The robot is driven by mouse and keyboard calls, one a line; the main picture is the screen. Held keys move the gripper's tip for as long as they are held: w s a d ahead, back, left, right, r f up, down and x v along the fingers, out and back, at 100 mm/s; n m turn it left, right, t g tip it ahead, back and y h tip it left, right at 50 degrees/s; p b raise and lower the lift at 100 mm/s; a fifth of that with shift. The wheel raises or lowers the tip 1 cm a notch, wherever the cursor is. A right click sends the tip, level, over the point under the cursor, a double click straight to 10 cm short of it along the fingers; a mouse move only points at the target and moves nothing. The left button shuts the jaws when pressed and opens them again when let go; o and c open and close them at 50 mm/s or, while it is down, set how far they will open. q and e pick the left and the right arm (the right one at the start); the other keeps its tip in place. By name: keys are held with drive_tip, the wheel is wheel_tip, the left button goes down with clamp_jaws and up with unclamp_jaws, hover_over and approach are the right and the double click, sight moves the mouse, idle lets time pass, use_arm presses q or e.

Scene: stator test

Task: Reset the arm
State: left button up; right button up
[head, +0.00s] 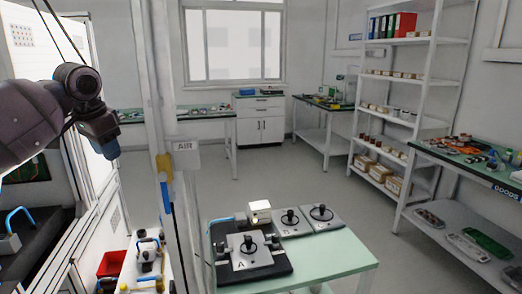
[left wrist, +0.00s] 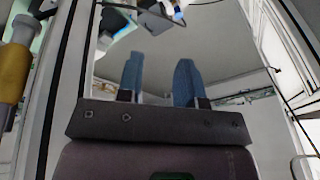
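My left arm comes in from the left edge of the head view, raised high in front of the window side. Its left gripper (head: 112,150) points downward, near a white frame post. In the left wrist view, the two blue fingers of the left gripper (left wrist: 160,82) stand apart with nothing between them, so it is open. My right gripper shows in neither view.
A green-topped table (head: 345,257) holds a black base with a plate marked A (head: 250,250), two more grey plates and a small lit box (head: 260,211). A white post (head: 168,230) stands close to my left arm. Shelves (head: 412,95) stand right; grey floor is open behind.

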use_arm(q)
drive_tip(key=s+d+f, duration=0.2)
drive_tip(key=f, duration=0.5)
drive_tip(key=s+d+f+m+g, duration=0.1)
drive_tip(key=s+d+f, duration=0.1)
drive_tip(key=f, duration=0.5)
drive_tip(key=s+d+f, duration=0.2)
drive_tip(key=d+f, duration=0.1)
drive_tip(key=f, duration=0.4)
drive_tip(key=s+d+f+h, duration=0.1)
drive_tip(key=s+d+f, duration=0.3)
drive_tip(key=s+f, duration=0.85)
drive_tip(key=s+f+n, duration=0.2)
drive_tip(key=s+f, duration=0.2)
drive_tip(key=s, duration=0.6)
drive_tip(key=s+f+n, duration=0.2)
drive_tip(key=s+f, duration=0.2)
drive_tip(key=s, duration=0.7)
drive_tip(key=s+a+r+n+y, duration=0.2)
drive_tip(key=s+a+n, duration=0.1)
drive_tip(key=s, duration=0.6)
drive_tip(key=w+f+m+t+h, duration=0.1)
drive_tip(key=w+f+t, duration=0.6)
drive_tip(key=w+t, duration=0.1)
drive_tip(key=shift+w+d+f+t+p, duration=0.25)
drive_tip(key=shift+w+f+t+p, duration=0.1)
drive_tip(key=shift+w, duration=0.55)
